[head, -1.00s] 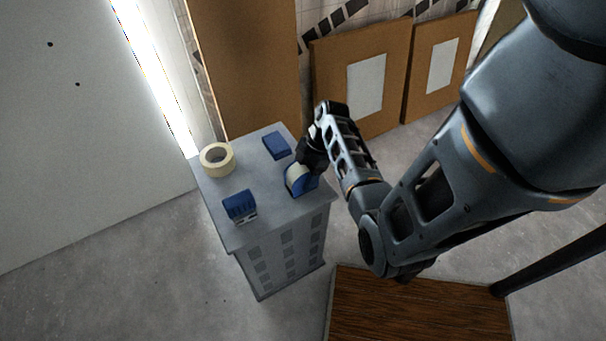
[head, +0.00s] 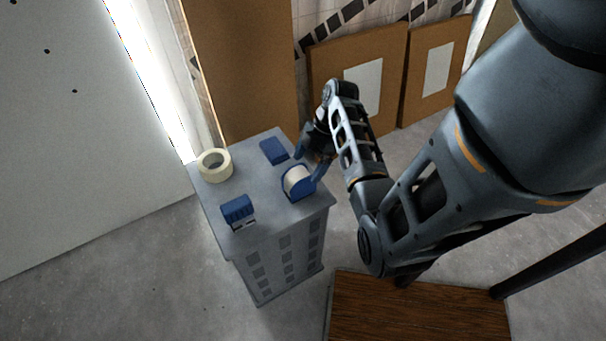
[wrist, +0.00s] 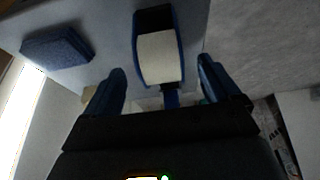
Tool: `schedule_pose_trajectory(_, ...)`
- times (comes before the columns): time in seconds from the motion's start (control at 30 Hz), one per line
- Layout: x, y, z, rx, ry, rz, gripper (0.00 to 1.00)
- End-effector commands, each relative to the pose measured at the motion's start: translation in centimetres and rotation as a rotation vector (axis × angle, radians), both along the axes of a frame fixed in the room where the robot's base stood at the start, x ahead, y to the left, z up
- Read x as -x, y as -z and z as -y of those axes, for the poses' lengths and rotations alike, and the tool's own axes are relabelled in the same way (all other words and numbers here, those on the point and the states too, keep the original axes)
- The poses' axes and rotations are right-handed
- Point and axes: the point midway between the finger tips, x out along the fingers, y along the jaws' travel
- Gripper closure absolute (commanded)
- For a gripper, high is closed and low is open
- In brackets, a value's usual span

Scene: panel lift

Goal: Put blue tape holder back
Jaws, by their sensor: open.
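The blue tape holder (head: 298,182) with a pale roll of tape stands on the right part of the grey cabinet top (head: 262,206). My gripper (head: 317,164) is just behind and to the right of it, partly hidden by my arm. In the wrist view my gripper (wrist: 163,92) is open, with one blue finger on either side of the lower end of the tape holder (wrist: 160,55). The fingers look apart from the holder, and nothing is held.
A blue block (head: 274,151), a cream tape ring (head: 214,166) and a blue ridged object (head: 237,211) also stand on the cabinet. Framed brown boards (head: 432,70) lean on the back wall. A wooden board (head: 420,308) lies at the front.

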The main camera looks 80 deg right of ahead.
Motion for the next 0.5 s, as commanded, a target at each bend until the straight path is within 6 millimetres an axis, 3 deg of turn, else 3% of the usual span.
schedule_pose_trajectory(0.2,1.1,-3.4,1.1,0.002,0.000,0.001,0.10)
schedule_pose_trajectory(0.5,1.5,-4.7,1.3,0.000,0.000,0.000,0.10)
